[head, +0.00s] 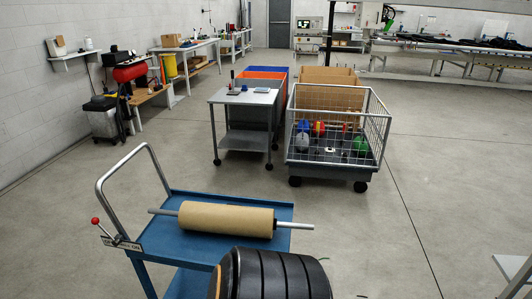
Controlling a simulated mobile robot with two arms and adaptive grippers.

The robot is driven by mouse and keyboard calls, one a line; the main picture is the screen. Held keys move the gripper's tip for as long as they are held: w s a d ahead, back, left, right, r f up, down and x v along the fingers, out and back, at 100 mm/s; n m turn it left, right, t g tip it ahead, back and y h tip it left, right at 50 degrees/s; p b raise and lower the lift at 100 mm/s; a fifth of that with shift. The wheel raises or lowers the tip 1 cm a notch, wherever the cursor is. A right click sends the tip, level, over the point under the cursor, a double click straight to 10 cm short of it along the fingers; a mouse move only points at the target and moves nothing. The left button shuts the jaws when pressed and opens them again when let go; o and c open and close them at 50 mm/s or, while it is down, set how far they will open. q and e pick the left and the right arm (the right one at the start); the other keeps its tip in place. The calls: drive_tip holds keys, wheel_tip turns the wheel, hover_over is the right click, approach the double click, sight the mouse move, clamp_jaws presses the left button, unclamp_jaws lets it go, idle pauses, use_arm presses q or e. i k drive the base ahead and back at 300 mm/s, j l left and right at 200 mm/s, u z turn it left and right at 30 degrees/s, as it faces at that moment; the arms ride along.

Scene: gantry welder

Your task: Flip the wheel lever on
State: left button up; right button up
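The wheel lever is a thin rod with a red ball knob (95,221). It rises from a small pale label plate (122,243) on the handle side of a blue cart (160,237). The lever leans up and to the left, away from the right end of the plate, where the small lettering seems to read ON. Neither of my grippers shows in the head view, so their state and place are hidden.
A brown roll (226,219) on a metal bar lies across the blue cart. A black ribbed cylinder (275,276) stands in front of it. A grey trolley (245,97) and wire cage cart (333,170) stand behind. The floor left of the cart is clear.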

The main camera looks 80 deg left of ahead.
sight(95, 221)
drive_tip(key=u, duration=4.05)
